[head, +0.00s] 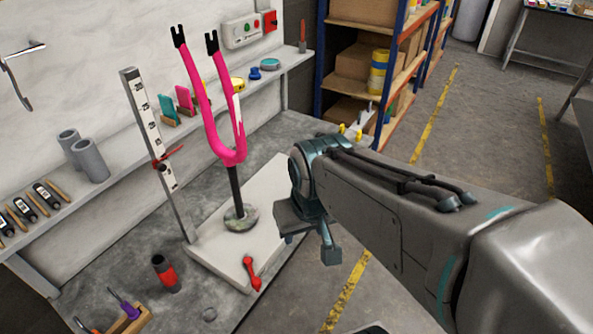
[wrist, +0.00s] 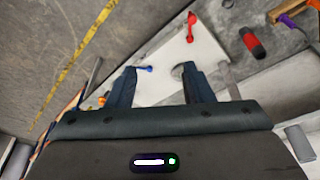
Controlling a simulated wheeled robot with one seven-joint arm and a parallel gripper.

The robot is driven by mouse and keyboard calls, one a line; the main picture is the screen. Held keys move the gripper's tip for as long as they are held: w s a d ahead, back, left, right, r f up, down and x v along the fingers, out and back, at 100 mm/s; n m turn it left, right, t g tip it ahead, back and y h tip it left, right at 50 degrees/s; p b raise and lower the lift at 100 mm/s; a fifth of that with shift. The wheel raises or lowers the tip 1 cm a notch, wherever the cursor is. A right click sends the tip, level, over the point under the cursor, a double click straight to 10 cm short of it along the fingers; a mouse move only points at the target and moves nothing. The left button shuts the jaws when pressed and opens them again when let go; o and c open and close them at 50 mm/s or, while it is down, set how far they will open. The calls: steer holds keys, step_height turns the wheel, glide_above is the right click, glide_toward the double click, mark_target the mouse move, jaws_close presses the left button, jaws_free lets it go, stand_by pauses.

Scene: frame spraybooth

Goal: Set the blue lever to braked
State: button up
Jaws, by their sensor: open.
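The blue lever (wrist: 145,68) shows in the wrist view as a small handle at the edge of the white base plate (wrist: 165,80). In the head view it is hidden behind my gripper. My gripper (wrist: 160,69) is open and empty, its fingers pointing toward the plate. The lever appears between the fingertips, close to the left one; I cannot tell if they touch. In the head view my gripper (head: 306,240) hangs over the plate's right side. A red lever (head: 251,273) is on the plate's near corner and also shows in the wrist view (wrist: 190,27).
A pink fork (head: 228,150) stands upright on a post on the plate. A tall ruler (head: 158,150) stands left of it. A red-and-black cylinder (head: 166,274) is on the bench. A wall shelf (head: 105,175) holds small items. Open floor lies to the right.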

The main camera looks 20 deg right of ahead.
steer(key=w+d+f+t+b, duration=0.5)
steer(key=w+d+f+b, duration=0.15)
steer(key=f+b, duration=0.6)
steer(key=w+d+f+t+h+b, duration=0.1)
steer(key=w+d+f+t+b, duration=0.5)
steer(key=f+b, duration=0.6)
steer(key=w+d+f+t+b, duration=0.45)
steer(key=w+f+b, duration=0.25)
steer(key=f+b, duration=0.55)
steer(key=shift+m+g, duration=0.35)
steer(key=shift+m, duration=0.05)
steer(key=w+p, duration=0.1)
steer(key=w, duration=0.3)
steer(key=w+r+p, duration=0.1)
steer(key=w, duration=0.4)
steer(key=w+d+p, duration=0.1)
steer(key=w, duration=0.3)
steer(key=shift+w+r, duration=0.3)
steer(key=shift+w, duration=0.1)
jaws_close()
steer(key=shift+h, duration=0.3)
